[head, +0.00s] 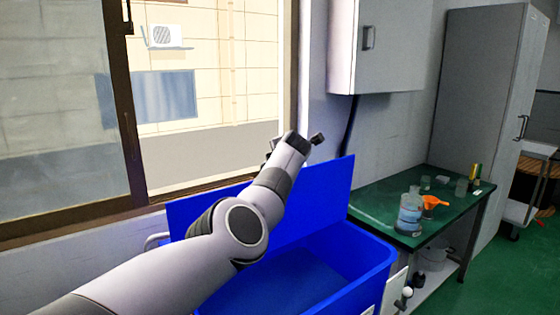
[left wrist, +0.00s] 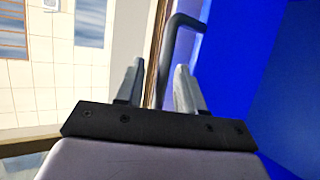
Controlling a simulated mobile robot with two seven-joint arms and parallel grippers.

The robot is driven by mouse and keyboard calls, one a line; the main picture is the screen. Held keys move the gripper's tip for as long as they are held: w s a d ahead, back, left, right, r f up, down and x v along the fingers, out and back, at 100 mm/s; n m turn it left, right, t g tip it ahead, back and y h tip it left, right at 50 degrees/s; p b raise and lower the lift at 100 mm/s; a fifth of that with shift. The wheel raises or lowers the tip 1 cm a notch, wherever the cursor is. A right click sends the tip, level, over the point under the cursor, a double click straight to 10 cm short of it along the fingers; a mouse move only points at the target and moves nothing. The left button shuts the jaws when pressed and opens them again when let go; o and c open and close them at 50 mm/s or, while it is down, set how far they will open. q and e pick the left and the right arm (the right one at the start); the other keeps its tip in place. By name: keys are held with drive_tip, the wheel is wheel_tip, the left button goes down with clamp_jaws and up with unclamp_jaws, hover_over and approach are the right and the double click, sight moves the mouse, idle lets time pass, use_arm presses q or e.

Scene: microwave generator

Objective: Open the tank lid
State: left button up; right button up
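The blue tank (head: 374,277) stands in front of the window wall, with its inside in view. Its blue lid (head: 331,190) stands raised along the tank's back edge and also fills the right of the left wrist view (left wrist: 288,75). My left arm reaches across the tank, partly hiding the lid. My left gripper (head: 296,143) is at the lid's upper edge. In the left wrist view its two fingers (left wrist: 160,75) are apart. A dark grey bent bar (left wrist: 167,50), seemingly the lid's handle, shows between and beyond them; contact cannot be told. My right gripper is not in view.
A green table (head: 375,203) with a bottle (head: 410,212), an orange item (head: 433,202) and small glassware stands right of the tank. A white wall cabinet (head: 385,50) hangs above it. A tall grey cabinet (head: 480,110) stands behind. Green floor (head: 515,270) is clear at right.

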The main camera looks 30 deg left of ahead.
use_arm(q)
drive_tip(key=shift+d, duration=0.1)
drive_tip(key=b+v, duration=0.3)
drive_tip(key=v, duration=0.4)
idle(0.5)
idle(0.6)
